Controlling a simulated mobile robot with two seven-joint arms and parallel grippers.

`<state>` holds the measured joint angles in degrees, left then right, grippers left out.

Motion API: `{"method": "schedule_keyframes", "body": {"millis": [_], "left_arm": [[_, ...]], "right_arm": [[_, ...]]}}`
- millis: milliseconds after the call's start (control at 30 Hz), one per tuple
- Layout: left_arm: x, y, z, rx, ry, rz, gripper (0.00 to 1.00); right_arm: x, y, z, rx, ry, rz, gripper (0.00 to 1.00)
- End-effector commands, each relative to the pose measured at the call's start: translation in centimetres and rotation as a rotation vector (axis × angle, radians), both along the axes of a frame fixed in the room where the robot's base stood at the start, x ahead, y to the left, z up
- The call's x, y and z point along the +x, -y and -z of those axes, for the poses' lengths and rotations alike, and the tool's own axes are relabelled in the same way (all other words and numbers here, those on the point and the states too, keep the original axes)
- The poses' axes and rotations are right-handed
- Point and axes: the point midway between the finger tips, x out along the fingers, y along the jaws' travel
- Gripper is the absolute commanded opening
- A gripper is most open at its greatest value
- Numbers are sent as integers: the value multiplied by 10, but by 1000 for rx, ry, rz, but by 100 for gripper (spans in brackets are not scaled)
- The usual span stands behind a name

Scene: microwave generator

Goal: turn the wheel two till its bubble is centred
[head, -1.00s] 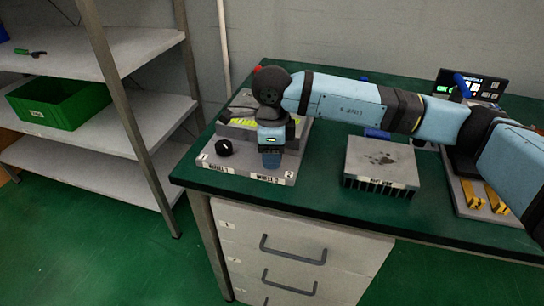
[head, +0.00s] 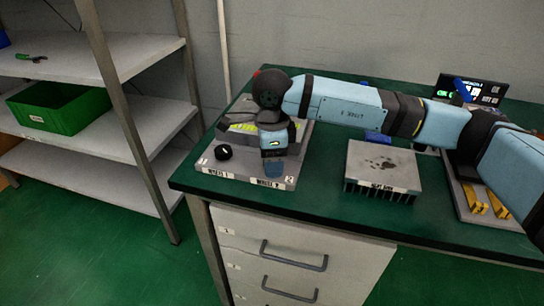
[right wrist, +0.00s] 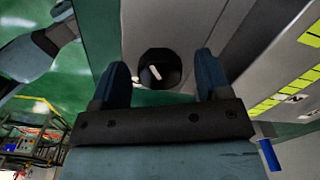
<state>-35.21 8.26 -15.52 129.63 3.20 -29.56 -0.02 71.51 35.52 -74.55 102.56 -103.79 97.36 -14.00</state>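The levelling device (head: 228,170) is a grey plate at the left end of the bench, labelled for two wheels. A black wheel with a white mark (head: 223,152) stands by the left label. My right gripper (head: 273,168) points down over the right label and hides wheel two in the head view. In the right wrist view, a black knob with a white mark, apparently wheel two (right wrist: 158,70), lies between the two open fingers, with gaps on both sides. Yellow-green vials (right wrist: 272,95) lie to its right; I cannot make out a bubble. My left gripper is not visible.
A finned grey heat sink (head: 383,168) stands right of the device on the green bench (head: 325,190). A small screen (head: 472,88) and yellow pieces (head: 474,198) are further right. Shelves with a green crate (head: 60,108) stand left, across a gap.

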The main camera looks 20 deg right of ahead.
Motion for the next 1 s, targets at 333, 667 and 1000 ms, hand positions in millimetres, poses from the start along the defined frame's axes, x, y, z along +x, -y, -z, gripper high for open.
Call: {"method": "schedule_keyframes", "body": {"millis": [333,667,1000], "left_arm": [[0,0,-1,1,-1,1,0],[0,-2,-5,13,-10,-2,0],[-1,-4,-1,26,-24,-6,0]], "right_arm": [[0,0,-6,0,0,0,69],[0,0,-73,1,2,-1,69],[0,0,-130,0,1,1,69]]}}
